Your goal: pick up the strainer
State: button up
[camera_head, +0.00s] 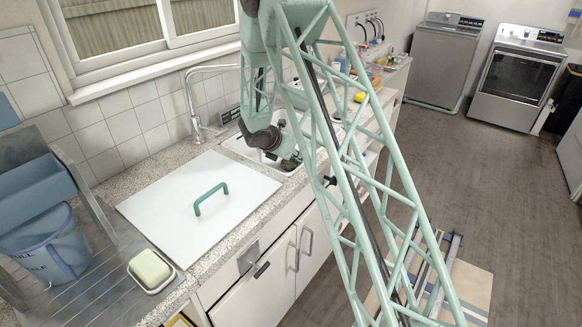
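I cannot pick out the strainer in this view; it may be hidden behind my arm or in the sink. The white sink (236,145) is set in the counter, partly covered by my arm. My gripper (291,163) is a small dark shape at the end of the pale green arm, at or above the sink's near right edge. It is too small and too much hidden to show whether its fingers are open or shut, or whether it holds anything.
A white board (165,215) with a green handle (210,197) lies on the counter left of the sink. The faucet (192,100) rises behind the sink. A blue bucket (52,255) and a soap dish (152,286) stand at left. Floor (455,180) at right is mostly clear.

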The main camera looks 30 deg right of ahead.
grip_shut()
jog(key=shift+r+p, duration=1.4)
jog(key=shift+r, duration=3.6)
jog(key=shift+s+a+r, duration=0.25)
jog(key=shift+a+r, duration=0.05)
jog(key=shift+a, duration=0.2)
jog(key=s+a+r+p, duration=0.2)
jog(key=s+a+r, duration=0.4)
jog(key=s+a, duration=0.2)
jog(key=shift+s+a+r, duration=0.3)
jog(key=shift+a, duration=0.85)
jog(key=shift+w+d+f, duration=0.1)
jog(key=shift+w, duration=0.2)
jog(key=w+d+f+p, duration=0.1)
jog(key=w+p, duration=0.4)
jog(key=w, duration=0.8)
jog(key=shift+w+d+f, duration=0.15)
jog(key=shift+d+f, duration=0.2)
jog(key=shift+f, duration=0.45)
jog(key=shift+d, duration=0.6)
